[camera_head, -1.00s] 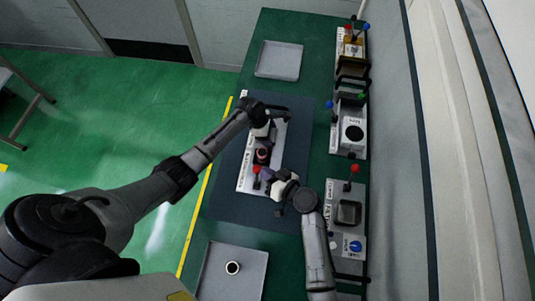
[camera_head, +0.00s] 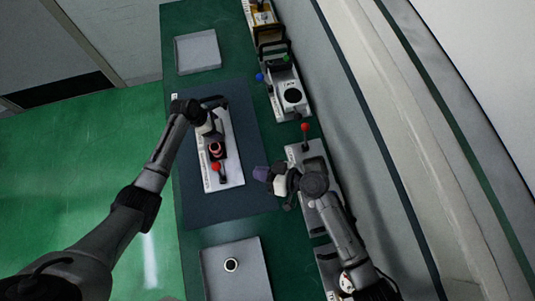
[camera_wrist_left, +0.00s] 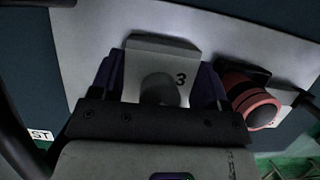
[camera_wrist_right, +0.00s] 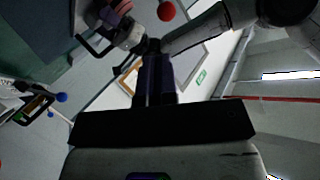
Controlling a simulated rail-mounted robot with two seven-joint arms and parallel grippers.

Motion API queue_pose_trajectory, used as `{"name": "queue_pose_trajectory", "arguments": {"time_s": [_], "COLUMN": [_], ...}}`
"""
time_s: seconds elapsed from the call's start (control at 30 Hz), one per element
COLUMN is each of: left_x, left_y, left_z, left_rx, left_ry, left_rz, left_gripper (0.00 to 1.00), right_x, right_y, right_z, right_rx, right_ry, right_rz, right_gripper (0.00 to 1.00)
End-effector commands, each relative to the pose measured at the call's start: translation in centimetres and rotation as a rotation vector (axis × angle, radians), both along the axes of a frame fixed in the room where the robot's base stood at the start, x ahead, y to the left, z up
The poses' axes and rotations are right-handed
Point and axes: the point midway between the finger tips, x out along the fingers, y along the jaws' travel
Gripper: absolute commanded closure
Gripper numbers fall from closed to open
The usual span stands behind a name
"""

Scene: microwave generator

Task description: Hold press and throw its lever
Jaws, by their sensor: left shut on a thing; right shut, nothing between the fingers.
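The press (camera_head: 228,170) has a white base plate and lies on the dark mat. It carries a reddish ringed cylinder (camera_head: 216,149), which also shows in the left wrist view (camera_wrist_left: 252,103), and a lever with a red ball (camera_head: 216,166). My left gripper (camera_head: 210,124) is over the far end of the plate. In the left wrist view its purple fingers are shut on a pale block marked 3 (camera_wrist_left: 160,55) on the press. My right gripper (camera_head: 264,174) is shut and empty, to the right of the press and apart from it. The right wrist view shows its closed fingers (camera_wrist_right: 155,75).
One grey tray (camera_head: 198,52) lies at the far end of the table. Another tray (camera_head: 238,280) at the near end holds a small ring (camera_head: 231,265). Several devices with coloured ball levers, one with a round black part (camera_head: 293,96), line the right edge. The mat (camera_head: 235,207) is clear near the press.

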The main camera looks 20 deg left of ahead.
Motion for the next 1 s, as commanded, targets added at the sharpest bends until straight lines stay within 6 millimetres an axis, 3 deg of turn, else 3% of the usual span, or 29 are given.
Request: {"name": "queue_pose_trajectory", "arguments": {"time_s": [0.13,0.37,0.53,1.0], "left_x": [0.0,0.0,0.0,0.0], "left_y": [0.0,0.1,0.1,0.0], "left_z": [0.0,0.0,0.0,0.0], "left_rx": [0.001,0.002,0.002,0.002], "left_ry": [-0.001,-0.001,-0.001,-0.001], "left_rz": [-0.001,-0.001,-0.001,-0.001], "left_gripper": [0.79,0.79,0.79,0.79], "right_x": [0.0,-0.1,-1.9,-1.5], "right_y": [-1.4,-2.1,-2.7,-3.0], "right_z": [0.4,0.5,-1.2,0.0], "right_rx": [0.0,0.0,0.001,0.094], "right_ry": [-0.001,0.002,0.055,0.875], "right_rz": [-0.001,-0.001,-0.012,-0.278], "right_gripper": [1.0,1.0,1.0,1.0]}}
